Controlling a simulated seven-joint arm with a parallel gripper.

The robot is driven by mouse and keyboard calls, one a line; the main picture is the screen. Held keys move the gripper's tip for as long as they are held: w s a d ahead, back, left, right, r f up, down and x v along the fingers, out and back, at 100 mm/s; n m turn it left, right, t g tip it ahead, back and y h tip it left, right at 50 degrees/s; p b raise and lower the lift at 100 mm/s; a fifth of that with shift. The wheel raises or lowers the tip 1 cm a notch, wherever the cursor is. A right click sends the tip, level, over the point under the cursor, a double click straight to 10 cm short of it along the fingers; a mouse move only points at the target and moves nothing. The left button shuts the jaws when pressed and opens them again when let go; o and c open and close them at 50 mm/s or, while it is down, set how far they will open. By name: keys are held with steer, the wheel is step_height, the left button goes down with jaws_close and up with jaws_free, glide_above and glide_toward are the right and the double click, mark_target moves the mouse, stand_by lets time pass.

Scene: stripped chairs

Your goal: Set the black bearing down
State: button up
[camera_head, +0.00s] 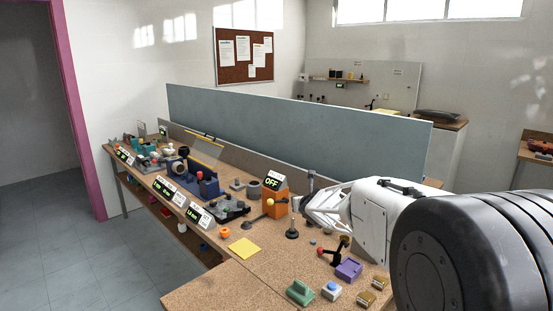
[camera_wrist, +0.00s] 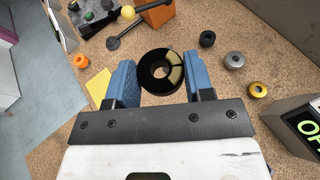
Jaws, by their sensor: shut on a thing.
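The black bearing (camera_wrist: 146,77), a dark ring with tan patches on its right side, sits between the blue fingers of my gripper (camera_wrist: 160,88) in the wrist view. My gripper is shut on it, one finger on each side. The ring's open face points toward the wrist camera. In the head view my white gripper hangs over the right half of the bench (camera_head: 225,280). The bearing is too small there to make out clearly. I cannot tell whether its underside touches the bench top.
In the wrist view a dark ring (camera_wrist: 207,39), a grey ring (camera_wrist: 234,60) and a brass ring (camera_wrist: 257,89) lie to the right. A yellow note (camera_wrist: 98,84) and an orange ring (camera_wrist: 81,61) lie left. A yellow-knobbed lever (camera_wrist: 127,13) stands beyond the fingers, beside an orange box (camera_wrist: 157,13).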

steer(key=s+d+r+m+h, duration=0.2)
steer(key=d+r, duration=0.3)
steer(key=d, duration=0.4)
steer(key=shift+s+m+t+h, duration=0.3)
steer(key=shift+s+h, duration=0.1)
steer(key=shift+h, duration=0.1)
steer(key=shift+w+a+f+n+g+y, duration=0.3)
steer(key=shift+w+a+f+n+y, duration=0.65)
steer(key=shift+a+f, duration=2.9)
steer(key=shift+w+a+f+n+g+y, duration=0.45)
steer(key=shift+a+f+n+y, duration=0.75)
steer(key=shift+a+f, duration=2.6)
steer(key=shift+w+a+f+n+g+y, duration=0.15)
steer(key=shift+w+a+f+n+y, duration=1.35)
steer(key=shift+a, duration=4.2)
steer(key=shift+s+f+m+h, duration=0.25)
steer(key=shift+s+f+m, duration=0.2)
steer(key=shift+s+m, duration=0.2)
steer(key=shift+w, duration=0.1)
steer(key=shift+w+a+f, duration=0.25)
steer(key=shift+w+a, duration=0.4)
steer(key=shift+w, duration=1.6)
steer(key=shift+w+a+f, duration=0.2)
steer(key=shift+w+a, duration=0.5)
steer(key=shift+w, duration=1.55)
steer(key=shift+w+a+f, duration=0.25)
steer(key=shift+w+a, duration=0.4)
steer(key=shift+w, duration=1.6)
